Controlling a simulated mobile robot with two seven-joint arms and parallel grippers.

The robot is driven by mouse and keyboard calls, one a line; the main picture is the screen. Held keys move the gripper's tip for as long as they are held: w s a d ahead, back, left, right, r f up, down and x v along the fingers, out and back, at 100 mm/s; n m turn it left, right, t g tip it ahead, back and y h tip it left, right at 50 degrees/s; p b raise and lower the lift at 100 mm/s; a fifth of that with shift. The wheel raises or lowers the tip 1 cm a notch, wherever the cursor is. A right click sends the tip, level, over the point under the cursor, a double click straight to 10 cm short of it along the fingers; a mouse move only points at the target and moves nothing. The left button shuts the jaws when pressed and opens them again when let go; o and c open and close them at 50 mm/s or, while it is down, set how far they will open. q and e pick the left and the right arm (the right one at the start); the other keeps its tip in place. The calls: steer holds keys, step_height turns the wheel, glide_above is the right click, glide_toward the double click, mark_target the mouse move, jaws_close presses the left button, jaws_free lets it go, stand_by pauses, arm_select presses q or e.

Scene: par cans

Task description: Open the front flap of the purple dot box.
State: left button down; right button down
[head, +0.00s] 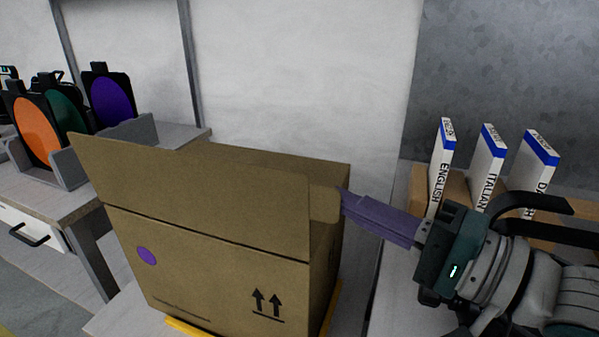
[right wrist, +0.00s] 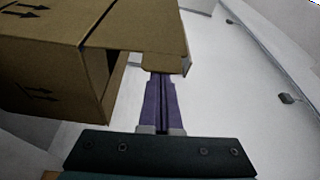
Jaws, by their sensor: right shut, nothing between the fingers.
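The purple dot box (head: 200,285) is a brown cardboard box with a purple dot and two up arrows on its front face. Its front flap (head: 190,185) stands raised above the front face, tilted up. A smaller side flap (head: 324,206) shows at the right end. My right gripper (head: 346,203) is shut and empty, with its purple fingertips at that side flap; contact cannot be told. In the right wrist view the fingers (right wrist: 160,78) point at the edge of a cardboard flap (right wrist: 150,42). The box's inside is hidden. My left gripper is not in view.
A table (head: 190,132) at left holds orange, green and purple discs in black frames. At right, several white-and-blue labelled slabs (head: 487,165) stand in a cardboard holder behind my right gripper. A yellow edge (head: 185,327) shows under the box.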

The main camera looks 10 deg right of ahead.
steer(key=shift+s+a+f+n+t+y+b, duration=0.2)
steer(key=shift+s+a+n, duration=0.1)
steer(key=shift+s+n, duration=0.2)
steer(key=shift+s+a+f+n+t+y+b, duration=0.1)
steer(key=shift+s+a+n+b, duration=0.2)
steer(key=shift+n, duration=0.3)
steer(key=shift+s+a+f+n+y+b, duration=0.25)
steer(key=shift+s+a+n+b, duration=0.1)
steer(key=shift+s+n, duration=0.3)
steer(key=shift+s+a+f+n+y+b, duration=0.15)
steer(key=shift+s+a+f+n+b, duration=0.15)
steer(key=shift+s+n, duration=0.35)
steer(key=shift+s+a+f+n+y+b, duration=0.25)
steer(key=shift+s+a+n, duration=0.15)
steer(key=shift+n, duration=0.4)
steer(key=shift+s, duration=0.1)
